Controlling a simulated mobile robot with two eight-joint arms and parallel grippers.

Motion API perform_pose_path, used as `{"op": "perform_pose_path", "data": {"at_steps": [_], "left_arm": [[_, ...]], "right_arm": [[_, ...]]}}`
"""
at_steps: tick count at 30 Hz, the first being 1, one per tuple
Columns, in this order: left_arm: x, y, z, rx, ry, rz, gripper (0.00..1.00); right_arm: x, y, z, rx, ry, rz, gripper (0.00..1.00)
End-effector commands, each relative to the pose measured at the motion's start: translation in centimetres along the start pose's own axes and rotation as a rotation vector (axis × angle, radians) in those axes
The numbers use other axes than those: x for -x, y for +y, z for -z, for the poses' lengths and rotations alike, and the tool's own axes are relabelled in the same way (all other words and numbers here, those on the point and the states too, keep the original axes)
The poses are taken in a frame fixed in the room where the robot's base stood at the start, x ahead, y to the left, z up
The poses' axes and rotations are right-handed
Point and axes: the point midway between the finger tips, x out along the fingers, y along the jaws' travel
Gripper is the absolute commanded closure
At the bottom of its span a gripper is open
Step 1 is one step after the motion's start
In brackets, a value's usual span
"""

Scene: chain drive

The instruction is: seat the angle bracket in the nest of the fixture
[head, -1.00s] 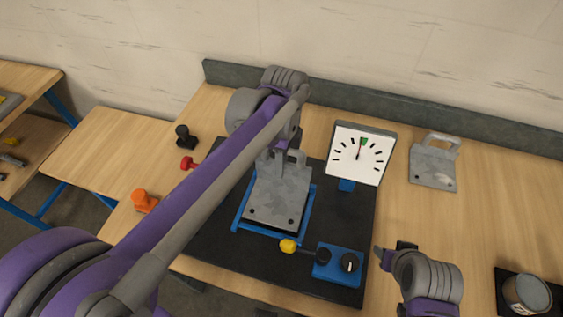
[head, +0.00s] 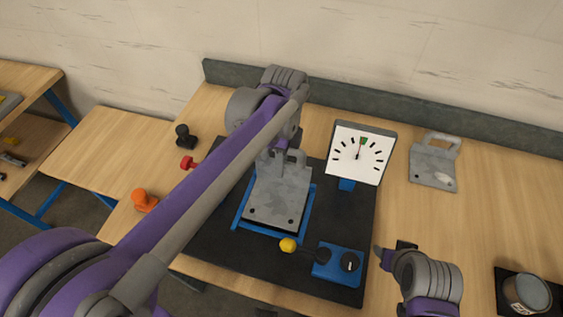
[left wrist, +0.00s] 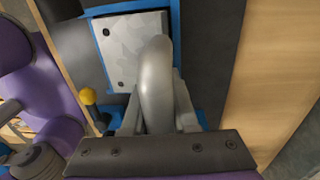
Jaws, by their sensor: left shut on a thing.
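The angle bracket (head: 276,195) is a grey metal plate with holes and a loop handle. It lies over the blue-framed nest of the fixture (head: 238,217) on the black base. My left gripper (head: 283,160) is shut on the bracket's handle at its far end. In the left wrist view the handle (left wrist: 156,85) rises between the fingers and the plate (left wrist: 118,48) lies within the blue frame. Whether the plate is fully down I cannot tell. My right gripper (head: 392,252) is at the lower right, apart from the fixture; its jaw opening is unclear.
A dial gauge (head: 357,154) stands behind the fixture at right. A blue box with a knob (head: 337,263) and a yellow-tipped lever (head: 288,245) sit in front. A second bracket (head: 432,167) lies at right. A can (head: 527,293), orange (head: 145,201), red (head: 188,163) and black (head: 184,135) items stand around.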

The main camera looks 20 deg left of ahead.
Motion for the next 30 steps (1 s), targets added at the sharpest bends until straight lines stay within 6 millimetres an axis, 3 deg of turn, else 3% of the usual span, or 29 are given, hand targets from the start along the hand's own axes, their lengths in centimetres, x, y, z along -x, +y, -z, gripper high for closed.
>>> {"op": "perform_pose_path", "data": {"at_steps": [30], "left_arm": [[-1.1,-0.1,0.0,0.000,0.000,-0.001,1.00]], "right_arm": [[-0.6,0.0,-0.8,0.000,-0.007,0.000,0.50]]}}
